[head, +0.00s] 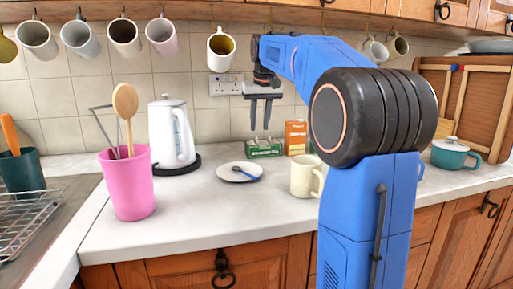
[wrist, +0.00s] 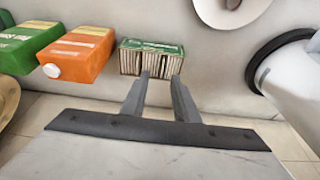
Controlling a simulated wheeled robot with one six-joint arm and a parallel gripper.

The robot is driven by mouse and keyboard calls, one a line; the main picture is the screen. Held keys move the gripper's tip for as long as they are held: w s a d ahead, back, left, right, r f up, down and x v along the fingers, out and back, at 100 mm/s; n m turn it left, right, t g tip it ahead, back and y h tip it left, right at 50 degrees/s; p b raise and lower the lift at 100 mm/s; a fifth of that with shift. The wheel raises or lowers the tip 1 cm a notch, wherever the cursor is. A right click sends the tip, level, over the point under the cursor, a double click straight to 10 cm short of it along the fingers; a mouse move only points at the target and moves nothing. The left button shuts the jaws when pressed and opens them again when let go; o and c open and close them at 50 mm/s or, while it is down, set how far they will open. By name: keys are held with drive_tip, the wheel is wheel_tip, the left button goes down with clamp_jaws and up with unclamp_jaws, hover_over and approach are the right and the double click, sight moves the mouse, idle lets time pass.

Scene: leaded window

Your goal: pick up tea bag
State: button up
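The small green tea box (head: 263,148) stands at the back of the counter, beside an orange carton. In the wrist view the box (wrist: 150,60) shows from above, with several pale tea bags packed upright in it; a single tea bag is hard to make out. My gripper (head: 259,128) hangs pointing down above the box in the head view. In the wrist view its two fingers (wrist: 160,75) are apart with nothing between them, their tips overlapping the box's near edge in the picture. I cannot tell the exact height above the box.
An orange carton (head: 295,138) stands right of the box. A cream mug (head: 304,177), a white plate (head: 228,172) with a blue spoon, a white kettle (head: 170,135) and a pink utensil pot (head: 131,185) share the counter. Mugs hang above, one (head: 221,50) near my arm.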

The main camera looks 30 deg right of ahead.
drive_tip(key=shift+w+a+x, duration=0.1)
drive_tip(key=shift+w+x, duration=0.05)
drive_tip(key=shift+x, duration=1.15)
drive_tip(key=shift+w+a+x, duration=0.1)
drive_tip(key=shift+w+x, duration=0.05)
drive_tip(key=shift+x, duration=1.1)
drive_tip(key=shift+c, duration=0.6)
clamp_jaws()
